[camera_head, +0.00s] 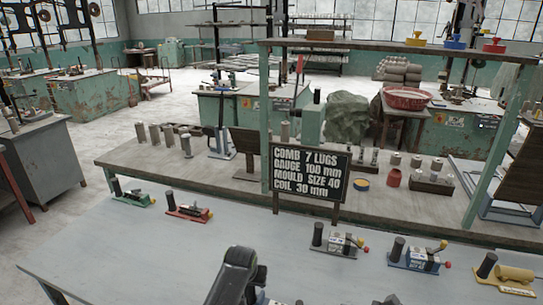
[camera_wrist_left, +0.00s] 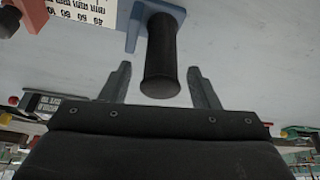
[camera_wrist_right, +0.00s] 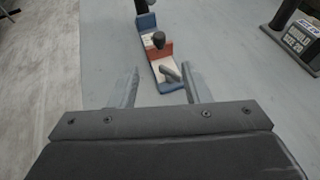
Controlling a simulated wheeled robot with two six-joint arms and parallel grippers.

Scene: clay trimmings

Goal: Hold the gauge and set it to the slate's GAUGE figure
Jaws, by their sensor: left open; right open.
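The slate (camera_head: 309,172) reads "COMB 7 LUGS, GAUGE 100 mm, MOULD SIZE 40, COIL 30 mm". In the left wrist view the gauge shows as a blue base with a white number scale (camera_wrist_left: 85,10) and an upright black handle (camera_wrist_left: 160,60). My left gripper (camera_wrist_left: 158,70) is open, its fingers on either side of the handle's end; I cannot tell whether they touch it. My right gripper (camera_wrist_right: 162,70) is open and empty, facing a blue-and-red device (camera_wrist_right: 150,52) with a black knob, probably the same gauge. In the head view my dark arm (camera_head: 235,275) covers this area.
On the grey table stand a green device (camera_head: 132,196) and a red one (camera_head: 188,210) at left. A grey device (camera_head: 338,242), a blue one (camera_head: 418,258) and a yellow one (camera_head: 505,275) stand at right. The table between is mostly clear.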

